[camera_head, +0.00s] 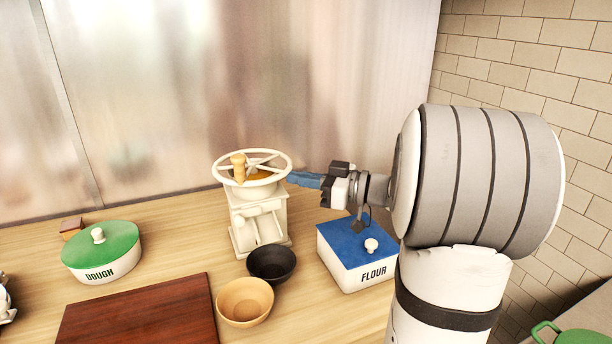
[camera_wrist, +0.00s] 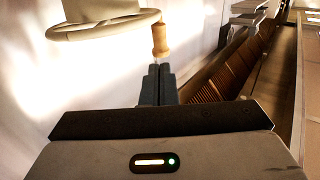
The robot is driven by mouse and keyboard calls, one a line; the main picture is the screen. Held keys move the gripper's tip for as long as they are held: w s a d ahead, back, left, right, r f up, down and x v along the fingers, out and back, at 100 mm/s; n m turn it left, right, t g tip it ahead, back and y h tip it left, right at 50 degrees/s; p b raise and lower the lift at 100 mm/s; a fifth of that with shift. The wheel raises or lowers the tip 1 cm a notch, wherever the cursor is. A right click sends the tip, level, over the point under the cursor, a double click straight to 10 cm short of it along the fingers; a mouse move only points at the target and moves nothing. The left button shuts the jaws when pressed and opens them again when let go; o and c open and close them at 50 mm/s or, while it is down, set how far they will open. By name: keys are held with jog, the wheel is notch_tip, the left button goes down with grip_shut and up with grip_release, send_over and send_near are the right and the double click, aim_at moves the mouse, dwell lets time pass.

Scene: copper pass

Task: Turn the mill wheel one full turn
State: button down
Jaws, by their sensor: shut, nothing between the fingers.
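The cream mill (camera_head: 258,222) stands upright on the wooden counter. Its spoked mill wheel (camera_head: 284,157) lies flat on top, and its rim shows at the upper left of the wrist view (camera_wrist: 100,27). The upright wooden handle (camera_head: 238,162) is at the wheel's left side in the head view. It also shows just beyond my fingertips in the wrist view (camera_wrist: 159,40). My gripper (camera_head: 293,179) has blue fingers, shut and empty, reaching in from the right beside the wheel, just below rim height. Whether the fingers touch the rim is unclear.
A blue-lidded flour box (camera_head: 348,267) stands below my wrist. A black bowl (camera_head: 272,266) and a tan bowl (camera_head: 244,303) sit in front of the mill. A green-lidded dough pot (camera_head: 103,255) and brown board (camera_head: 140,315) lie left. A metal wall (camera_head: 200,90) rises behind.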

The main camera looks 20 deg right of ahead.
jog(key=p+x, duration=0.1)
jog(key=x, duration=0.9)
jog(key=shift+d, duration=0.1)
